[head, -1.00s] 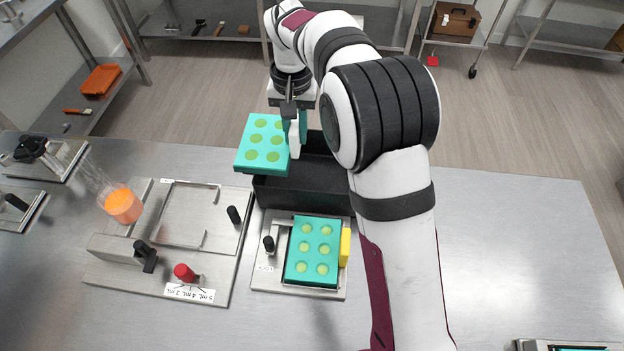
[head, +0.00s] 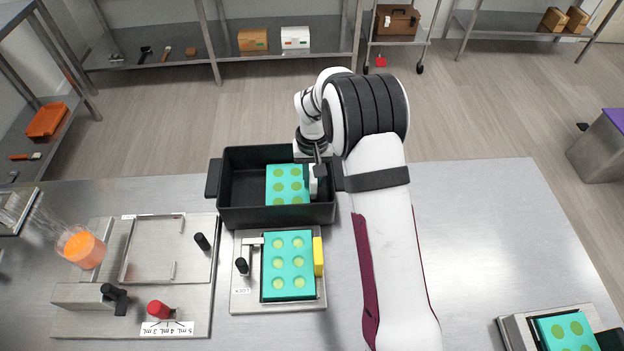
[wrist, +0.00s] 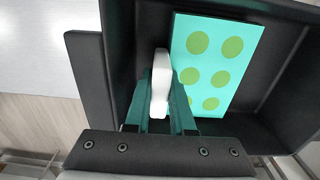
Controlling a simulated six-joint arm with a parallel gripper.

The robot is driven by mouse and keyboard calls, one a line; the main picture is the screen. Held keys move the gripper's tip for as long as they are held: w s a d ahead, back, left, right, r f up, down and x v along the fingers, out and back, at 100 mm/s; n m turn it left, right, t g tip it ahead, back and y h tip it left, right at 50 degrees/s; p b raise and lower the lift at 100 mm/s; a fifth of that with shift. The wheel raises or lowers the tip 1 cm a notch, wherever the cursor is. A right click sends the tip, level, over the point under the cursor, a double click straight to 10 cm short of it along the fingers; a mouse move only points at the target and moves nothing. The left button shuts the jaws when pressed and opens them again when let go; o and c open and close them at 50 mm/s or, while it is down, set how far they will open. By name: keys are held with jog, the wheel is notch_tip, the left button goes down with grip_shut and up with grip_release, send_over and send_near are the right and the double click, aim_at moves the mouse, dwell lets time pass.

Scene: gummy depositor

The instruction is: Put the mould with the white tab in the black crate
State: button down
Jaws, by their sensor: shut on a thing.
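The mould with the white tab (head: 286,184) is teal with green-yellow filled cavities. It is inside the black crate (head: 240,215), toward its right side, and looks flat and low in it. The mould also shows in the wrist view (wrist: 207,65), with its white tab (wrist: 160,75) between my fingers. My gripper (head: 316,180) is shut on the white tab at the crate's right end. In the wrist view my gripper's fingers (wrist: 160,100) reach down inside the crate wall. Whether the mould's underside touches the crate floor is hard to tell.
A second teal mould with a yellow tab (head: 318,256) sits in a metal fixture in front of the crate. A depositor plate with a red knob (head: 159,309) and orange cup (head: 82,248) is at left. Another teal mould (head: 566,332) is at bottom right.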

jog(key=shift+f, duration=0.5)
jog(key=shift+f, duration=0.15)
jog(key=c, duration=0.8)
grip_release()
jog(key=shift+o, duration=0.2)
